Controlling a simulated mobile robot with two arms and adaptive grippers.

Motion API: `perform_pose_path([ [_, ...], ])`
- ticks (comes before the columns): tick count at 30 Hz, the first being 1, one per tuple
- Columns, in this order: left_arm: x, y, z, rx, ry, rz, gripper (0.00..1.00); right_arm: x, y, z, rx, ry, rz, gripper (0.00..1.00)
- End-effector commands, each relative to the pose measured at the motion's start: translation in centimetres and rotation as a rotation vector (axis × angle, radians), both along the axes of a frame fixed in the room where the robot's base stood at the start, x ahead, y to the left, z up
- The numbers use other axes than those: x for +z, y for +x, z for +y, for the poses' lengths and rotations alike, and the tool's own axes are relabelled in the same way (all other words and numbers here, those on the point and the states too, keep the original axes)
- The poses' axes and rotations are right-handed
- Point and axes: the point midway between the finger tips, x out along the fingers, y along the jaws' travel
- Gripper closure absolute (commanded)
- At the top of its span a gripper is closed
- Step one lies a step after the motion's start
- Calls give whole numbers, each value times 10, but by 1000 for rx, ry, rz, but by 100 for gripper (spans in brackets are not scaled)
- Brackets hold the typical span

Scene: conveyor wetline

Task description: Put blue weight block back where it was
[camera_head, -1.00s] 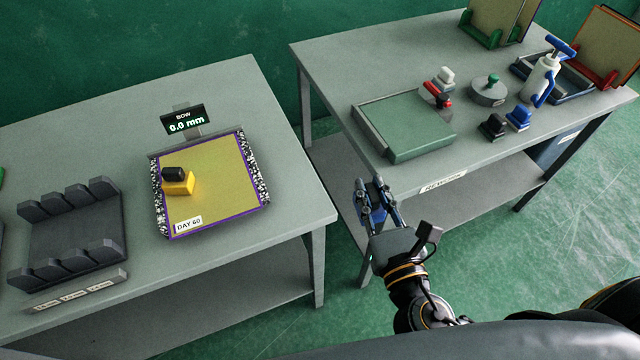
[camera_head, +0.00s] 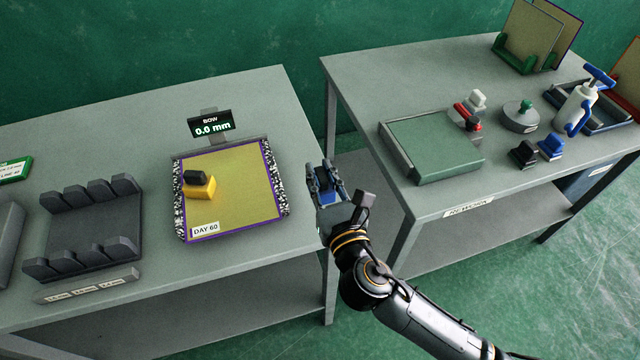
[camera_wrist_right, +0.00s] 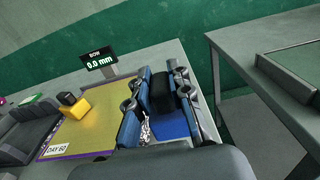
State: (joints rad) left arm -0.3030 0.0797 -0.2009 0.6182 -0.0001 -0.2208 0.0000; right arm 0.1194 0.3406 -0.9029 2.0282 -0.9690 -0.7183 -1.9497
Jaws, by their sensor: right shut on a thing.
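My right gripper (camera_head: 323,170) is shut on a blue weight block (camera_wrist_right: 172,125) with a black knob, and holds it in the air by the right edge of the left table. In the wrist view the black knob sits between the fingers of the right gripper (camera_wrist_right: 160,75), with the blue body below it. In the head view only a little blue shows between the fingers. The board marked DAY 60 (camera_head: 240,195) lies left of the gripper, with a yellow weight block (camera_head: 200,190) with a black knob on its left side. My left gripper is not in view.
A BOW display reading 0.0 mm (camera_head: 211,124) stands behind the board. A dark slotted rack (camera_head: 85,228) is at left. The right table (camera_head: 390,95) holds a green plate (camera_head: 435,147), black (camera_head: 523,153) and blue (camera_head: 551,147) small blocks, and a bottle. A gap separates the tables.

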Motion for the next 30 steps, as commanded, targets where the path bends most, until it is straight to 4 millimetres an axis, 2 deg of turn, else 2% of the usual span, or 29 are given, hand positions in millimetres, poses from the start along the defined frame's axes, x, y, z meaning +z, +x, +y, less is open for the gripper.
perform_pose_path([
  [1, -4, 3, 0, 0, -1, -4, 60, -13, 7, 1, 1, -2, 2, 100],
  [3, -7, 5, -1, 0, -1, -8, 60, -25, 17, 2, 0, -1, 1, 100],
  [7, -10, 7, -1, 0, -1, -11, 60, -40, 30, 2, 1, 1, 0, 100],
  [13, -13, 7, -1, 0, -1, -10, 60, -51, 40, 3, 1, 0, -1, 100],
  [19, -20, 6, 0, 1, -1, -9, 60, -79, 41, 3, 1, -1, 3, 100],
  [30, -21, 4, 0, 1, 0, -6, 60, -84, 41, 3, 2, 1, 0, 100],
])
